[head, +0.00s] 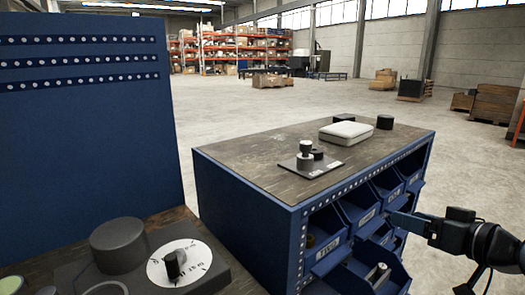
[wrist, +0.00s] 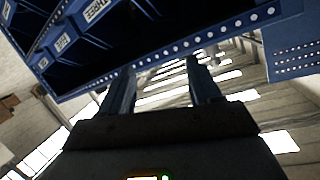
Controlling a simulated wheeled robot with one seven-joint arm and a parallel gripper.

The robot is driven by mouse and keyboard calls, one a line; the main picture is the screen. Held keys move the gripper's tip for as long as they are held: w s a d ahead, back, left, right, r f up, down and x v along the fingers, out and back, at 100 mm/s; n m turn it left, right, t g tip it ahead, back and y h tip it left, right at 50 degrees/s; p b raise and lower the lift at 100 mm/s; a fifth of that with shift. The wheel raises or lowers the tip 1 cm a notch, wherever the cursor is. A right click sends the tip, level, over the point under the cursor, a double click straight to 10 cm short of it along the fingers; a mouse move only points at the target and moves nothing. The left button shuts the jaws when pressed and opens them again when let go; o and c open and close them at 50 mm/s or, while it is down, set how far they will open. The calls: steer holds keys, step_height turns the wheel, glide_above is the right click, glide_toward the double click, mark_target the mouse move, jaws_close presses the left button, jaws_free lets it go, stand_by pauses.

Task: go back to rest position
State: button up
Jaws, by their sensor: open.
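My gripper (head: 397,218) reaches in from the right edge of the head view, in front of the blue cabinet's bin side. Its two dark fingers are spread apart in the wrist view (wrist: 160,66), with nothing between them. In the head view the fingertips overlap the labelled blue bins (head: 328,252); whether they touch a bin I cannot tell. In the wrist view the bins (wrist: 95,30) and the cabinet's dotted edge (wrist: 215,32) lie beyond the fingers, seen at a steep tilt.
The wood-topped cabinet (head: 257,148) carries a dark plate with black knobs (head: 310,168), a white box (head: 346,132) and black round pieces. A bench with a dial (head: 190,262) and a tall blue panel (head: 90,130) stand at left. Open floor (head: 230,105) lies behind.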

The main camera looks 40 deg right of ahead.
steer(key=s+a+f+m+g+h, duration=0.1)
steer(key=s+a+f, duration=0.1)
steer(key=a+f, duration=0.5)
steer(key=s+a+f+g, duration=0.1)
steer(key=s+a+f, duration=0.1)
steer(key=a+f, duration=0.6)
steer(key=s+a+r+n+t+y, duration=0.1)
steer(key=s+a+r+n+y, duration=0.1)
steer(key=s+a, duration=0.5)
steer(key=s+a+r+n+t+y, duration=0.1)
steer(key=s+a+r+n, duration=0.2)
steer(key=s+a, duration=0.5)
steer(key=shift+s+a+r+n+y, duration=0.15)
steer(key=shift+s+r+n+y, duration=0.25)
steer(key=shift+s+n, duration=0.5)
steer(key=shift+s, duration=0.15)
